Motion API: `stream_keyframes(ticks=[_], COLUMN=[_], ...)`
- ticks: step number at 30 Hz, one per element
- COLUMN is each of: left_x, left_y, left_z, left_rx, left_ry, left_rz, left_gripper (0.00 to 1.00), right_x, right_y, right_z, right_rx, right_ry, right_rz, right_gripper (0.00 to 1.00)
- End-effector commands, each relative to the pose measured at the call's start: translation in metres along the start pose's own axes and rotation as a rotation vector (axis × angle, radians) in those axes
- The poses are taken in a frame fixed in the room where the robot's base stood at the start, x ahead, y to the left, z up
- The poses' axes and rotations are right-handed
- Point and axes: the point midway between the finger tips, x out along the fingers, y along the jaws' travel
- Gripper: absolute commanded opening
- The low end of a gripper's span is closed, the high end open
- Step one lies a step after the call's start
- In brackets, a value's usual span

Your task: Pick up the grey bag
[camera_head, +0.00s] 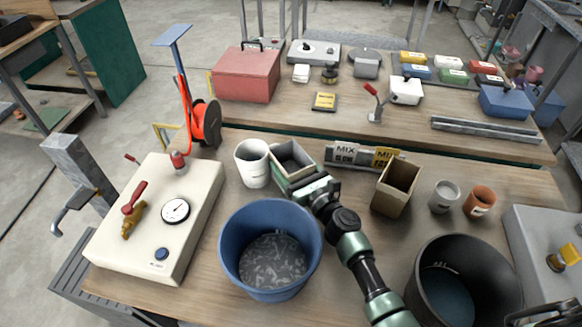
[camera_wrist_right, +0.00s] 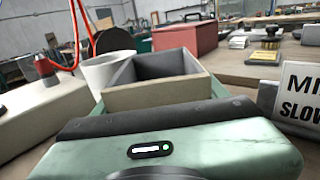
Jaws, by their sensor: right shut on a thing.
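The grey bag (camera_head: 281,178) is a small open-topped box-like container with a dark grey inside, left of the table's middle and just behind the blue bucket. My right gripper (camera_head: 308,185) is at its near side and shut on it. In the right wrist view the bag (camera_wrist_right: 150,97) stands upright just past the gripper body (camera_wrist_right: 165,140), which hides its lower part and the fingertips. I cannot tell whether the bag's base touches the table.
A white cup (camera_head: 252,165) stands close left of the bag. A blue bucket (camera_head: 238,262) is in front. A MIX SLOW sign (camera_head: 345,155) and a tan open bag (camera_head: 391,201) stand to the right. A cream gauge box (camera_head: 120,245) is at left.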

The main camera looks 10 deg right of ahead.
Motion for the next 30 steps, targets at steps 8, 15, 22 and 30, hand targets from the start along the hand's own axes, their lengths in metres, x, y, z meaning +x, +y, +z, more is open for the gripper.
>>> stream_keyframes(ticks=[8, 15, 22, 30], left_x=[-0.011, -0.034, -0.064, -0.100], left_y=[0.000, 0.000, -0.001, -0.001], left_z=[-0.001, -0.003, -0.006, -0.010], left_rx=[0.000, 0.001, 0.001, 0.001], left_ry=[0.000, 0.001, 0.001, 0.001], left_rz=[0.001, 0.001, 0.001, 0.000], left_gripper=[0.36, 0.36, 0.36, 0.36], right_x=[0.000, 0.001, 0.001, 0.001], right_y=[0.000, 0.000, 0.000, 0.000], right_z=[0.013, 0.036, 0.067, 0.105], right_rx=[0.000, 0.001, -0.001, -0.001], right_ry=[-0.003, -0.003, -0.003, -0.003], right_rz=[0.000, 0.000, 0.000, 0.000], right_gripper=[0.05, 0.05, 0.05, 0.05])
